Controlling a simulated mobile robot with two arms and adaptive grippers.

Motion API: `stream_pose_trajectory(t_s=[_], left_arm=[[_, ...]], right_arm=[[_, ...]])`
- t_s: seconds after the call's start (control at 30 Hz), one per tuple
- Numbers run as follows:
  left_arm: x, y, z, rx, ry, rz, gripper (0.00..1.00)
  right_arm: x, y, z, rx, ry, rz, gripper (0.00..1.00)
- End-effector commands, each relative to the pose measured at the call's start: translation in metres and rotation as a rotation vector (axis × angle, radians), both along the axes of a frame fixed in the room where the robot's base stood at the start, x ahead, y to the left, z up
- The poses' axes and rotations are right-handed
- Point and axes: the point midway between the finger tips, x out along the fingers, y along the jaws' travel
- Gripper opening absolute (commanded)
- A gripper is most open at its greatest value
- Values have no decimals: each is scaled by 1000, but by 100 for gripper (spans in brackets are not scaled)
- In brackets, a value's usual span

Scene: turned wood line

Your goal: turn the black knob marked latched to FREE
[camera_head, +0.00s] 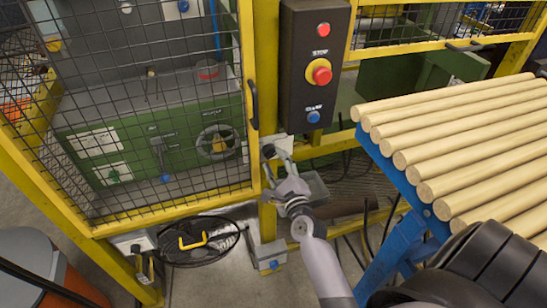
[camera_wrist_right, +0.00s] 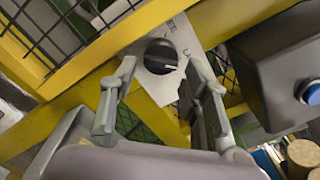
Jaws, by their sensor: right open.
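The black round knob (camera_wrist_right: 161,55) sits on a white plate (camera_wrist_right: 151,88) on the yellow post, in the right wrist view. In the head view the plate (camera_head: 283,139) shows behind my right gripper (camera_head: 276,156), and I cannot make out the knob clearly. My right gripper (camera_wrist_right: 160,68) is open, its fingers on either side of the knob in the wrist view. I cannot tell whether they touch it. My left gripper is not in view.
A dark control box (camera_head: 316,65) with red buttons and a blue one is just right of the post. A mesh gate (camera_head: 150,110) with a black handle (camera_head: 254,104) is to the left. Wooden rods (camera_head: 470,140) lie on a blue rack (camera_head: 395,180) at right.

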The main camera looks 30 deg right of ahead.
Motion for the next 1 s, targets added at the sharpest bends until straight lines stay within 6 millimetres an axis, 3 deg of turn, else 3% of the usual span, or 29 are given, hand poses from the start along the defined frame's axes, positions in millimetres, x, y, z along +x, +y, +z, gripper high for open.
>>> stream_pose_trajectory(t_s=[0.2, 0.57, 1.0], left_arm=[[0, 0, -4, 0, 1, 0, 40], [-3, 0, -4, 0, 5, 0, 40], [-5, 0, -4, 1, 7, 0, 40]], right_arm=[[23, -6, -1, -2, 0, -1, 42], [26, -7, 0, -2, 0, 0, 42], [26, -6, 0, -2, 0, 0, 12]])
